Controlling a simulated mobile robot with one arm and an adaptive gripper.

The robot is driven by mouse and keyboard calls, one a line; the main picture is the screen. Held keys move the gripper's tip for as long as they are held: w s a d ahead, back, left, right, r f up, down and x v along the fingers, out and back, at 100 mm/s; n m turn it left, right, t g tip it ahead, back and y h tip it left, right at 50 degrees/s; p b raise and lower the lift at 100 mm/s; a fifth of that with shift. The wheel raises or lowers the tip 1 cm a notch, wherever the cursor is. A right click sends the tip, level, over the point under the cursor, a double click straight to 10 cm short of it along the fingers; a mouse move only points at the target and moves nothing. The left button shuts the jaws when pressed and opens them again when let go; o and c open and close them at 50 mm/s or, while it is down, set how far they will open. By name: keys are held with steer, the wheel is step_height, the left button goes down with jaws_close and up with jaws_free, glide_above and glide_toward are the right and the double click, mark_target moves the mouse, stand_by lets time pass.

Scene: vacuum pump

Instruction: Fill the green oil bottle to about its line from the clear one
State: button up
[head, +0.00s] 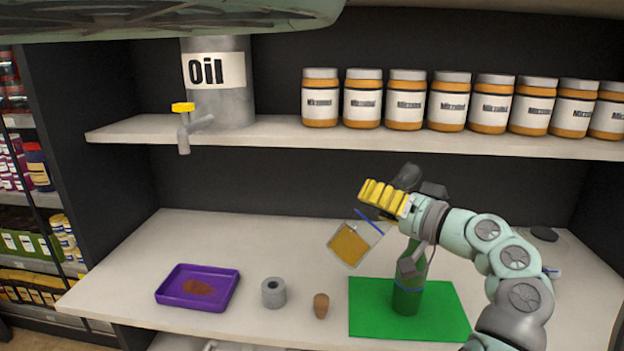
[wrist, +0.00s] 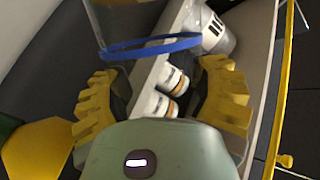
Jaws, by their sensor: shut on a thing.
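My gripper (head: 384,199), with yellow ribbed fingers, is shut on the clear bottle (head: 352,243), above the worktop. The clear bottle is tilted, holds amber oil low in its left part and has a blue band. In the wrist view my gripper (wrist: 160,85) has a finger on each side, with the clear bottle (wrist: 140,20) and its blue band beyond them. The green oil bottle (head: 407,300) stands upright on a green mat (head: 375,318), below and right of the clear bottle.
A brown cork (head: 321,306), a grey ring (head: 273,293) and a purple tray (head: 172,300) with a brown stain lie left of the mat. The upper shelf (head: 290,134) carries an oil tank (head: 225,108) with a yellow-handled tap and a row of jars (head: 407,100).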

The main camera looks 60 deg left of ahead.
steer(key=shift+s+f+m, duration=0.15)
steer(key=shift+m, duration=0.25)
steer(key=shift+s+f+m+y+p, duration=0.3)
steer(key=shift+f+m+y+p, duration=0.3)
steer(key=shift+f+m+p, duration=0.45)
stand_by(2.5)
steer(key=shift+s+a+r+m+y+p, duration=0.15)
steer(key=shift+r+m+y+p, duration=0.25)
steer(key=shift+r+m+p, duration=0.65)
stand_by(0.8)
steer(key=shift+f+p, duration=0.15)
steer(key=shift+p, duration=0.35)
stand_by(0.4)
